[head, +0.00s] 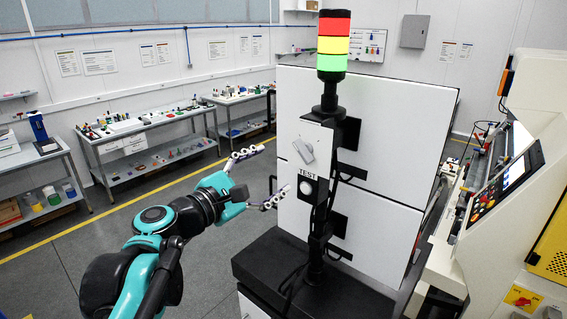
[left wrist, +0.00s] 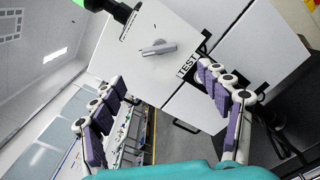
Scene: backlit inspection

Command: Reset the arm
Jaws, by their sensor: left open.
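My teal left arm reaches in from the lower left of the head view. Its left gripper (head: 275,168) is open, with the two fingers spread and nothing between them. It is in front of and to the left of a white control box with a grey rotary knob (head: 303,150), apart from it as far as I can tell. In the left wrist view the open fingers with purple pads frame the white box, and the grey knob (left wrist: 158,47) shows beyond the fingertips, turned at a slant. A TEST label (head: 309,175) sits below the knob. My right gripper is not in view.
A signal tower (head: 333,45) with red, yellow and green sections stands above the box on a black post. White cabinet panels (head: 385,130) stand behind it. A machine with a screen (head: 514,173) is at right. Workbenches (head: 145,125) line the left wall, with open floor between.

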